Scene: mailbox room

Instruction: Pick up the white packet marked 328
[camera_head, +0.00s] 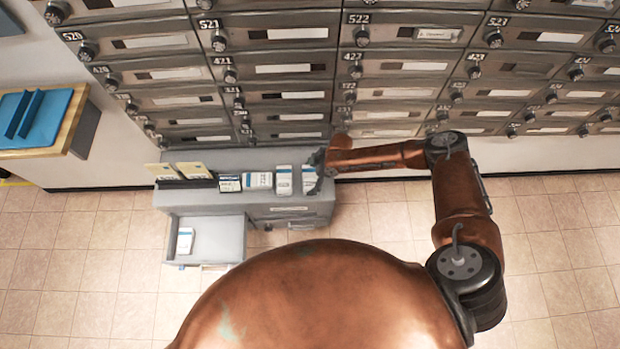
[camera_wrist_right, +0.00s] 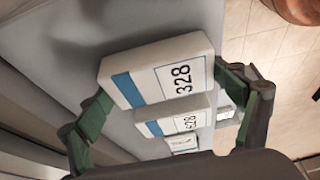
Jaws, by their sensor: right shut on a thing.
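The white packet marked 328 (camera_wrist_right: 158,72) has a blue stripe and shows large in the right wrist view, between my right gripper's two green fingers. My right gripper (camera_wrist_right: 163,84) is shut on it. In the head view, the right gripper (camera_head: 317,172) is at the right end of the grey cabinet's top, and it partly covers the packet (camera_head: 308,182). I cannot tell whether the packet is clear of the surface. My left gripper is in neither view.
Other white packets (camera_head: 283,181) (camera_wrist_right: 180,120) stand in a row beside it on the grey cabinet (camera_head: 250,159). Its pulled-out drawer (camera_head: 220,225) holds a packet (camera_head: 185,241). Numbered mailboxes (camera_head: 290,69) fill the wall behind. A wooden counter (camera_head: 70,131) with blue trays is at left.

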